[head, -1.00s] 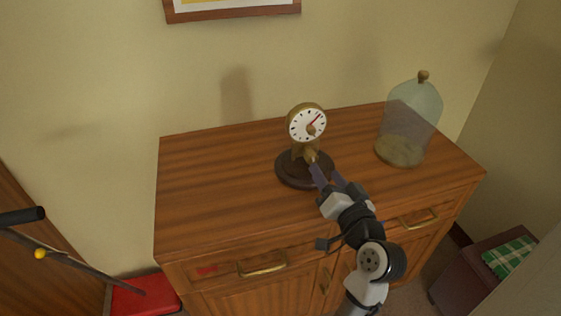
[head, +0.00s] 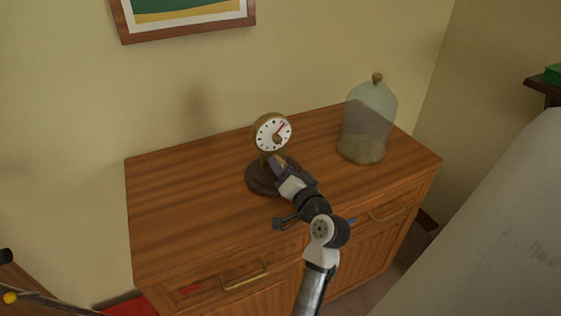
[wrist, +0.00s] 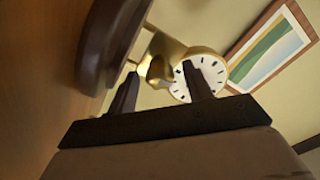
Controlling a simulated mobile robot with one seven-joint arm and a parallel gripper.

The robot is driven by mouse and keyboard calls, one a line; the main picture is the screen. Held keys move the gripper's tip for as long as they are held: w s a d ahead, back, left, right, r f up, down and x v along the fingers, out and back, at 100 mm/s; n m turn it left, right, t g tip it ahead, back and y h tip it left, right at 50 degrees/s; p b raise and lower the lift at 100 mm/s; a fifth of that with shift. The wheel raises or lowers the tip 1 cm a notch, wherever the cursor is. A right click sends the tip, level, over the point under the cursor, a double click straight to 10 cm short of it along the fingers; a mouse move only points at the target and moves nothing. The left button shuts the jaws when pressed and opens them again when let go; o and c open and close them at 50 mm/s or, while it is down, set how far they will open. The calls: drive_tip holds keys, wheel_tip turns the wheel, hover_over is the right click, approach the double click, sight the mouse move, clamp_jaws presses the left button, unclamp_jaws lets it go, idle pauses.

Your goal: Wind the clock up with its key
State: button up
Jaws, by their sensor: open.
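The clock has a round white face (head: 273,133) with a red hand, in a brass case on a dark round base (head: 256,183). It stands upright on the wooden cabinet top. A brass knob-like piece, apparently the key (head: 277,139), sits at the front of the face. My gripper (head: 277,163) is in front of the clock, low near its stem. In the wrist view, the open fingers (wrist: 160,88) point at the clock, with a brass piece (wrist: 160,68) showing between and beyond them. One finger covers part of the dial (wrist: 211,69). Contact cannot be told.
A glass dome (head: 369,118) with a knob stands on the cabinet to the right of the clock. The cabinet top (head: 180,195) is clear at the left. Brass drawer handles (head: 245,275) stick out in front. A framed picture (head: 190,32) hangs behind. A large pale surface (head: 490,225) fills the right.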

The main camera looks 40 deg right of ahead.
drive_tip(key=shift+x, duration=0.95)
drive_tip(key=shift+c, duration=0.2)
drive_tip(key=c, duration=0.9)
drive_tip(key=shift+r+m+p, duration=0.15)
drive_tip(key=shift+m+p, duration=0.25)
drive_tip(key=shift+p, duration=0.2)
drive_tip(key=shift+c, duration=0.2)
drive_tip(key=shift+m, duration=0.4)
drive_tip(key=shift+f, duration=0.2)
drive_tip(key=o, duration=1)
